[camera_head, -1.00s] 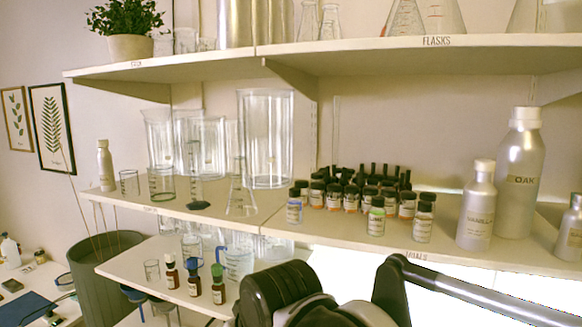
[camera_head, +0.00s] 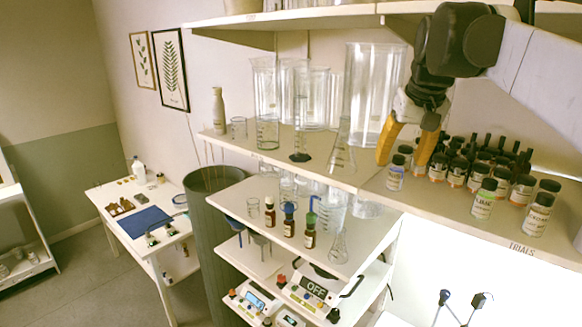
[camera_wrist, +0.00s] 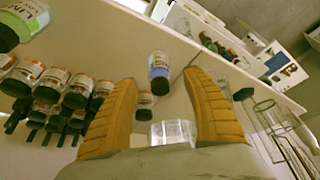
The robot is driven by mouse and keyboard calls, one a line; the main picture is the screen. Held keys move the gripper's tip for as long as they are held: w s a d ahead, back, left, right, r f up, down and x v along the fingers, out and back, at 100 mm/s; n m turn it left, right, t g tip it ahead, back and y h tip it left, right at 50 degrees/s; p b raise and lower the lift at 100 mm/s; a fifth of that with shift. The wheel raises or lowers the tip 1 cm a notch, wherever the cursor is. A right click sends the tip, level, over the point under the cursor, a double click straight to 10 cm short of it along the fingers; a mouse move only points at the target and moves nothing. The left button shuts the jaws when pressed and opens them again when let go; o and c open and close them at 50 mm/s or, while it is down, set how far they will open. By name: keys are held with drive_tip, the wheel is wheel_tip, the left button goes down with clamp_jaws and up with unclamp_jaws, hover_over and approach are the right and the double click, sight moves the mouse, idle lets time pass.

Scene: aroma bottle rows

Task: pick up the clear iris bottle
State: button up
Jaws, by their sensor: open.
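A small clear bottle with a black cap and a blue-violet label (camera_head: 396,172) stands upright at the front left end of the bottle rows on the middle shelf. It looks like the iris bottle, but its name is too small to read. My gripper (camera_head: 403,153) is open, its orange fingers pointing down close above and behind this bottle. In the wrist view the same bottle (camera_wrist: 158,72) shows between the open fingertips (camera_wrist: 163,82), apparently with nothing gripped. Whether a finger touches it I cannot tell.
Dark-capped bottles with orange labels (camera_head: 457,172) crowd just right of the gripper. Glass cylinders and a conical flask (camera_head: 342,150) stand to the left. The upper shelf (camera_head: 290,22) hangs above. The shelf front beside the bottle is bare.

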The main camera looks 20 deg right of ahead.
sight(399, 170)
drive_tip(key=x, duration=0.5)
drive_tip(key=shift+s+f+p, duration=0.25)
drive_tip(key=shift+f+p, duration=0.15)
drive_tip(key=shift+f, duration=0.05)
drive_tip(key=shift+s, duration=0.1)
clamp_jaws()
